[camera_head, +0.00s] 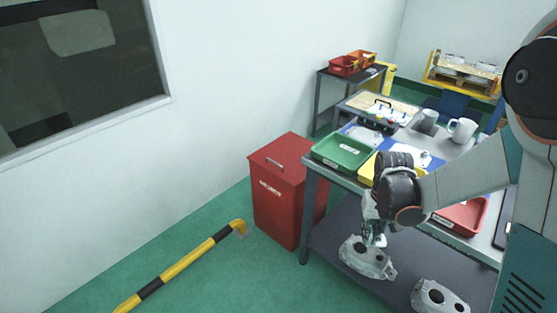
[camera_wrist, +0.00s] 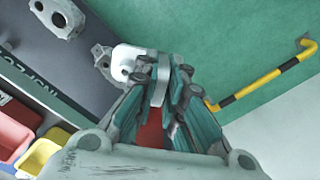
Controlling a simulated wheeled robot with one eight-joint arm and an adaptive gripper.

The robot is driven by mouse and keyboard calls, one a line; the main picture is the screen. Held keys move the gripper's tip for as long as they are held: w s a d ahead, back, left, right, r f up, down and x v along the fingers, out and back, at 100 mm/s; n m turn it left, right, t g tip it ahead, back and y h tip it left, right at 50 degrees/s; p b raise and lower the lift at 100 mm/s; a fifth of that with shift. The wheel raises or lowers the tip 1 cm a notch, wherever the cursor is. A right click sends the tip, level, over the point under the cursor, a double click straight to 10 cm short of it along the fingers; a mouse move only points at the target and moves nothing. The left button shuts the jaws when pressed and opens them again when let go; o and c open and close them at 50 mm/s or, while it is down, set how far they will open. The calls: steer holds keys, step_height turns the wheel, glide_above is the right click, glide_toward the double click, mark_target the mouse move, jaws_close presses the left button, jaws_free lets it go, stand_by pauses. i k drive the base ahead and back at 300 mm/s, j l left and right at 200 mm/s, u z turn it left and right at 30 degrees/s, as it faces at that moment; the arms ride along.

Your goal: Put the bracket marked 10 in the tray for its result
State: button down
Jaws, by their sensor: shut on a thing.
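My gripper (camera_head: 375,238) is shut on a grey cast bracket (camera_head: 366,260) and points downward beside the table's front edge. In the wrist view the bracket (camera_wrist: 132,64) shows between the fingertips (camera_wrist: 165,82), partly hidden by them. No number is readable on it. A second bracket (camera_head: 438,298) lies on the dark lower shelf, and it also shows in the wrist view (camera_wrist: 58,18). On the table are a green tray (camera_head: 341,154), a yellow tray (camera_head: 366,171) partly hidden behind my arm, and a red tray (camera_head: 463,218). The tray labels are too small to read.
A red lidded bin (camera_head: 275,200) stands on the floor left of the table (camera_head: 309,205). A yellow and black floor rail (camera_head: 180,271) lies further left. Mugs (camera_head: 462,130) and a board (camera_head: 378,107) are further back.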

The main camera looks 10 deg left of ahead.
mark_target(330, 152)
steer(key=i+u, duration=0.4)
steer(key=i+l+u, duration=0.2)
steer(key=u, duration=0.15)
steer(key=i+l+u, duration=0.4)
steer(key=j, duration=0.1)
